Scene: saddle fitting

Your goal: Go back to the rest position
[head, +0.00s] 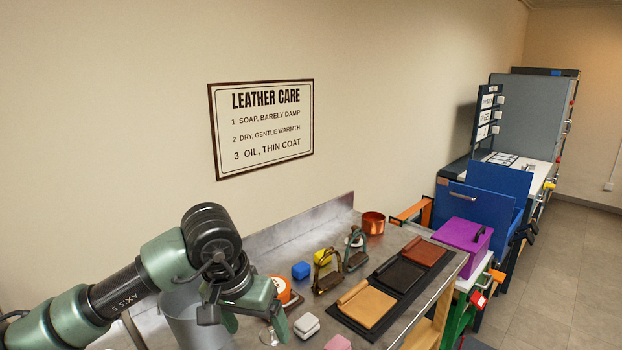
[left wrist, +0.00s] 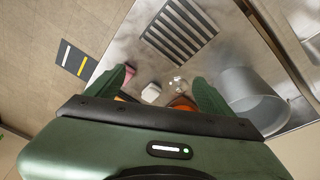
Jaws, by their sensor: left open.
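My left gripper (head: 246,312) is over the near end of the metal bench in the head view, its fingers pointing down. In the left wrist view its two green fingers (left wrist: 160,88) stand wide apart with nothing held between them. A small white block (left wrist: 151,93), a clear glass item (left wrist: 178,84) and an orange thing (left wrist: 183,103) show beyond and between the fingers, apart from them as far as I can tell. A grey bucket (head: 190,318) stands beside the gripper, partly hidden by my arm. My right gripper is in neither view.
A purple box (head: 461,236) stands beyond. Floor at right is clear.

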